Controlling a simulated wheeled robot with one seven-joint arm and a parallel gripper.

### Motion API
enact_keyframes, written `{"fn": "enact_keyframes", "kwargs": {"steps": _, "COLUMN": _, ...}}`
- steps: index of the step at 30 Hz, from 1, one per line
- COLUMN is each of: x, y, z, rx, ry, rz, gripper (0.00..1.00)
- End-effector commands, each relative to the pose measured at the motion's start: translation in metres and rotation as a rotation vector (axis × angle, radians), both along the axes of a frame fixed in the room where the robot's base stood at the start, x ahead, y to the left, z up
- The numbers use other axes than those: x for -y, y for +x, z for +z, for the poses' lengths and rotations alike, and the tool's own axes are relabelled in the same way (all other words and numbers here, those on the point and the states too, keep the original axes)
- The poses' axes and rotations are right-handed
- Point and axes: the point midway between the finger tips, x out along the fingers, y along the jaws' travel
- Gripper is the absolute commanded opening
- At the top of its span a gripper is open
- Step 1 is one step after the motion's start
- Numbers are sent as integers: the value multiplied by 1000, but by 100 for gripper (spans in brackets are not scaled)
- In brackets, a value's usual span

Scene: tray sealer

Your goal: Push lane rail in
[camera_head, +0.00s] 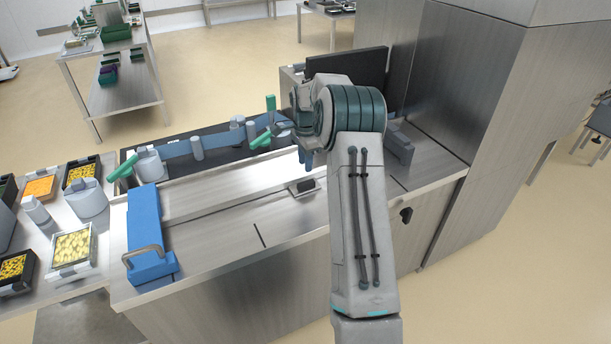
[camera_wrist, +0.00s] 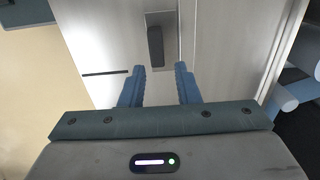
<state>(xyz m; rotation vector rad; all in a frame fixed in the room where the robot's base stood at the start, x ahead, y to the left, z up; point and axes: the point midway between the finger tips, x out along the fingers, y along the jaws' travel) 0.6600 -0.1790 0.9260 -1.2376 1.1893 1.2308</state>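A long blue rail (camera_head: 215,142) runs along the dark conveyor bed at the back of the steel machine, with green levers and grey posts along it. It looks like the lane rail. My gripper (camera_wrist: 160,84) is open and empty, its two blue fingers apart above the steel top. In the head view, a blue fingertip (camera_head: 308,161) shows below my wrist, in front of the rail's right end. My arm hides the rest of the gripper. I cannot tell how far the fingers are from the rail.
A small dark block on a plate (camera_head: 304,186) sits on the steel top; it also shows ahead of the fingers in the wrist view (camera_wrist: 155,45). A blue bar with a grey handle (camera_head: 150,230) stands at the left. Food trays (camera_head: 93,240) lie further left. A tall steel cabinet (camera_head: 475,100) blocks the right.

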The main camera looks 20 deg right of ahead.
Motion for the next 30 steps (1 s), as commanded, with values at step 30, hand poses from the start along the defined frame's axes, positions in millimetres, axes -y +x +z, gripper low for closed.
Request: {"fn": "enact_keyframes", "kwargs": {"steps": 30, "x": -1, "y": -1, "z": 62, "rx": 1, "ry": -2, "rz": 8, "gripper": 29}}
